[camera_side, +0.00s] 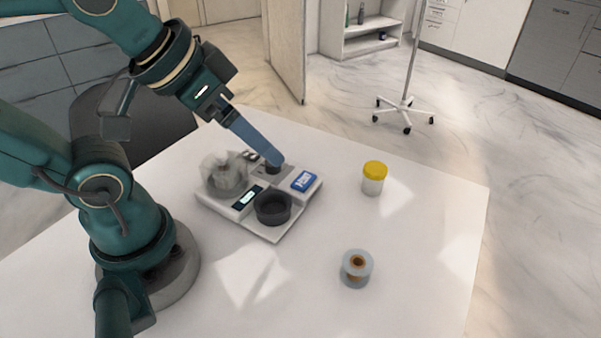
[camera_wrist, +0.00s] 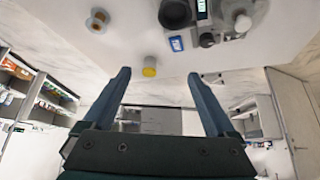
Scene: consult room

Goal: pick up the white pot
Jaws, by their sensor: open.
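The white pot (camera_side: 373,186) is a small translucent white jar with a yellow lid, upright on the white table to the right of the tray. In the wrist view the white pot (camera_wrist: 150,67) appears between my two fingers, nearer the left one, and beyond their tips. My gripper (camera_side: 279,162) is open and empty, with its blue fingers angled down over the back of the tray, left of the pot and apart from it. The open fingers also show in the wrist view (camera_wrist: 159,75).
A pale tray (camera_side: 272,236) holds a black round dish (camera_side: 272,208), a clear dome-like container (camera_side: 222,177) and a blue box (camera_side: 304,181). A spool (camera_side: 357,268) stands at the front right of the table (camera_side: 430,240). The table around the pot is clear. A wheeled stand (camera_side: 405,108) is on the floor behind.

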